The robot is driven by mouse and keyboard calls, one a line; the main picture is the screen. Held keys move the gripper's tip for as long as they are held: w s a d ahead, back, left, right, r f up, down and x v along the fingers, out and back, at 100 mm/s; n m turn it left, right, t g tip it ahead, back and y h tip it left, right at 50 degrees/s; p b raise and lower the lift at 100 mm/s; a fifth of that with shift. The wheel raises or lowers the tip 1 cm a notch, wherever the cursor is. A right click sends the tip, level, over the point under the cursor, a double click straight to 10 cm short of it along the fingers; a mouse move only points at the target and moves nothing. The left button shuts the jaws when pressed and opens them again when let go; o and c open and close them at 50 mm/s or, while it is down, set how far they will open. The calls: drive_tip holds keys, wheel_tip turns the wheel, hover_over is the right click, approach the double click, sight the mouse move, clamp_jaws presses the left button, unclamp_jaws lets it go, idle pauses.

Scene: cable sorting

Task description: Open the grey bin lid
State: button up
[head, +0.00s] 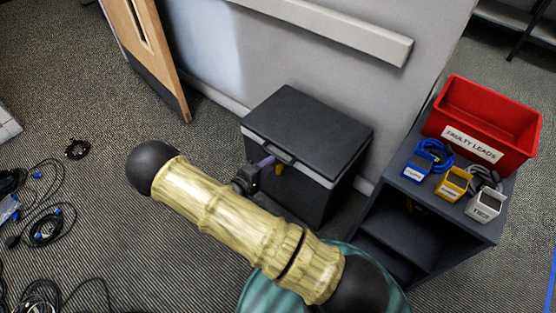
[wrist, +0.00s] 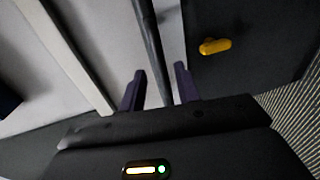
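The grey bin (head: 315,120) stands against the wall in the head view, with its dark lid lying flat and closed above a pale band. A dark bar handle (head: 272,150) runs along the lid's front edge; in the wrist view the handle (wrist: 150,45) passes between my fingers. My gripper (head: 266,163) is at the bin's front, by the handle. In the wrist view my gripper (wrist: 160,70) is open, its two purple fingers on either side of the bar with gaps showing. A yellow knob (wrist: 215,46) sits on the dark bin front.
A wooden door (head: 146,50) stands at the upper left. Loose black cables (head: 45,225) lie on the carpet at left.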

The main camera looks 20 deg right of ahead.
sight(278, 156)
drive_tip(key=b+x, duration=0.1)
drive_tip(key=x, duration=0.5)
clamp_jaws()
